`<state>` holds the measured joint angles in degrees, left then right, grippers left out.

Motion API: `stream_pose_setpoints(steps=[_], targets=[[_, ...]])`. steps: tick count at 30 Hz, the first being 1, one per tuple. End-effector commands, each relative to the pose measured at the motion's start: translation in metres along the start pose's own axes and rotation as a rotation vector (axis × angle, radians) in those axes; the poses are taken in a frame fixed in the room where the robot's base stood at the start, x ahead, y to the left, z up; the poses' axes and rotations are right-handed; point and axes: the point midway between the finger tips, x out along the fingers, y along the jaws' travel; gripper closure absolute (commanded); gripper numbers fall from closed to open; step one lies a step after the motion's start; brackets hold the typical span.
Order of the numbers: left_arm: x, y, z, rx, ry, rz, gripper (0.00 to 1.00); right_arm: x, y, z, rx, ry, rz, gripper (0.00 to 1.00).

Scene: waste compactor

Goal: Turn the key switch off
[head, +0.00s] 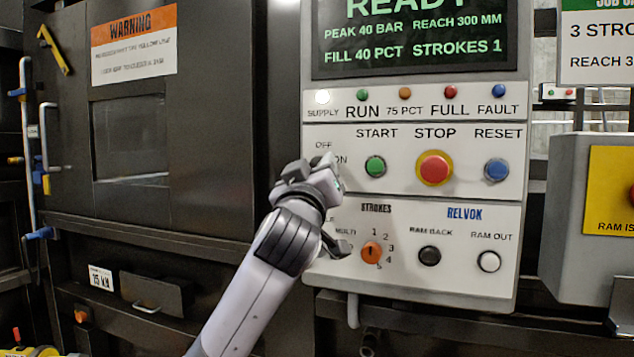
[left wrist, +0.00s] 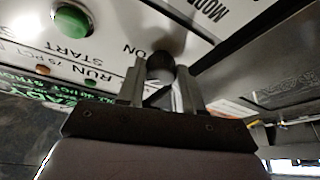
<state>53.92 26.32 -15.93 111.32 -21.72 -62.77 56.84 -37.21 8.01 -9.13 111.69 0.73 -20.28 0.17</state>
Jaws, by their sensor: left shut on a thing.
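The key switch (left wrist: 161,66) shows in the left wrist view as a dark round knob beside the ON label. My left gripper (left wrist: 158,82) has its two fingers on either side of it and is shut on it. In the head view my left gripper (head: 318,178) is at the left edge of the white control panel (head: 420,190). There it covers the key switch, and only the OFF and ON labels show above and beside it. Which way the key points cannot be made out. My right gripper is not in view.
The green START button (head: 375,167), red STOP button (head: 434,168) and blue RESET button (head: 496,169) are right of my gripper. Below are the orange STROKES knob (head: 371,252) and a black RAM BACK button (head: 429,256). The screen (head: 420,35) reads READY.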

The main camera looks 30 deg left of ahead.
Motion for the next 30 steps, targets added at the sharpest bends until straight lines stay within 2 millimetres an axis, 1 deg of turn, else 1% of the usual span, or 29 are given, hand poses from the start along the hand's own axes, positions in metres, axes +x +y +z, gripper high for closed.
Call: stream_pose_setpoints(steps=[1,11,21,30], targets=[[-0.0014,0.0001,0.0048,-0.043,-0.008,-0.016,0.95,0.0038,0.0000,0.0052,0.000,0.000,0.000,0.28],[-0.0005,0.0024,0.0037,-0.293,-0.018,-0.123,0.95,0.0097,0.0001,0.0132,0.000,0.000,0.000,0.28],[0.0003,0.0041,0.0014,-0.538,-0.025,-0.227,0.95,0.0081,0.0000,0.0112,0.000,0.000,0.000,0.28],[0.0006,0.0033,0.0010,-0.655,-0.026,-0.279,0.95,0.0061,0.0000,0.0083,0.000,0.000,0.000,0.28]])
